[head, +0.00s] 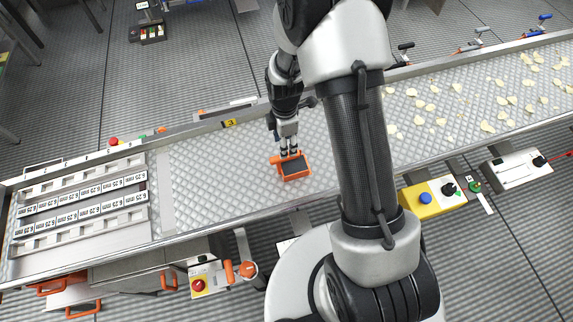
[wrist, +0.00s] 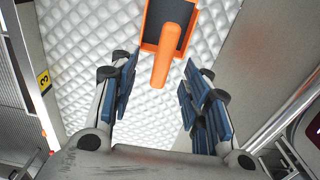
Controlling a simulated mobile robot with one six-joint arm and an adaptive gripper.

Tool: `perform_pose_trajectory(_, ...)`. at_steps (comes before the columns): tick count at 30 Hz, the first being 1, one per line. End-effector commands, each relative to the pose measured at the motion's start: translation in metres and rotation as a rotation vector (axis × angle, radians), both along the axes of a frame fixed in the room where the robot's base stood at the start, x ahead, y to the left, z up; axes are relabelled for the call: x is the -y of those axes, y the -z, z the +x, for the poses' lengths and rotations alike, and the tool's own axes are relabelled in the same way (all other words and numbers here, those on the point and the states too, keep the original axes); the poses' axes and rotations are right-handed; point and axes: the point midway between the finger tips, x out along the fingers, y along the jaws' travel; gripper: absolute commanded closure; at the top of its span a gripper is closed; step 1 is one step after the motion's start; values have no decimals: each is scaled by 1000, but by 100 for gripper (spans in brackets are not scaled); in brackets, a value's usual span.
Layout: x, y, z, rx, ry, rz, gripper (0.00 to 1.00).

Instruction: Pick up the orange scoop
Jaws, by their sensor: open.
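The orange scoop (head: 294,172) lies on the dimpled metal conveyor bed. It has an orange rim, a dark inside and an orange handle. In the wrist view the scoop's handle (wrist: 174,55) points down towards the space between my fingers, and its tray (wrist: 150,25) is cut off by the top edge. My gripper (head: 290,152) is just above the handle end of the scoop in the head view. I cannot tell whether the fingers touch the handle.
The conveyor bed (head: 215,170) is clear around the scoop. Pale chips (head: 485,125) are scattered on the bed at right. Metal slats with size labels (head: 80,205) fill the left end. Raised rails (head: 210,123) border the bed. A yellow button box (head: 432,197) sits at the near edge.

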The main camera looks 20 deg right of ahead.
Motion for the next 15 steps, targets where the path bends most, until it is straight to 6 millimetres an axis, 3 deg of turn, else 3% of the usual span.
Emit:
perform_pose_trajectory(8, 1, 18, -1, 1, 1, 0, 57)
perform_pose_trajectory(15, 4, 52, -9, -2, 1, 0, 57)
